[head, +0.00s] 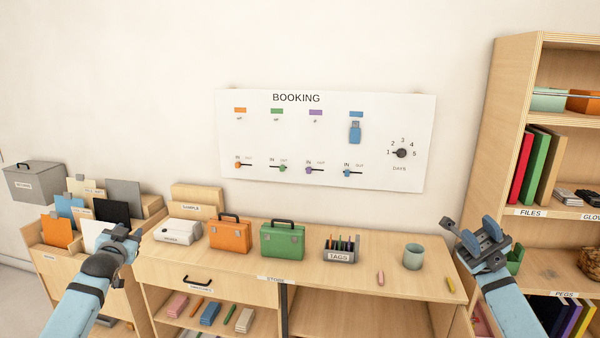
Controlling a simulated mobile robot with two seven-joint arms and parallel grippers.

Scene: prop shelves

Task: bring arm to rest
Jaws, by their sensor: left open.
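My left gripper (122,234) is at the left, in front of the folder rack, with nothing visible in its jaws. My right gripper (479,236) is raised at the right, past the right end of the counter and in front of the tall shelf. Its two blue-padded fingers stand apart with nothing between them. Both forearms rise from the bottom edge of the head view.
The counter (375,290) holds a white box (178,232), orange case (230,233), green case (282,241), tag holder (341,250) and cup (413,256). A booking board (325,140) hangs behind. A tall shelf (505,110) stands right. Space above the counter is free.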

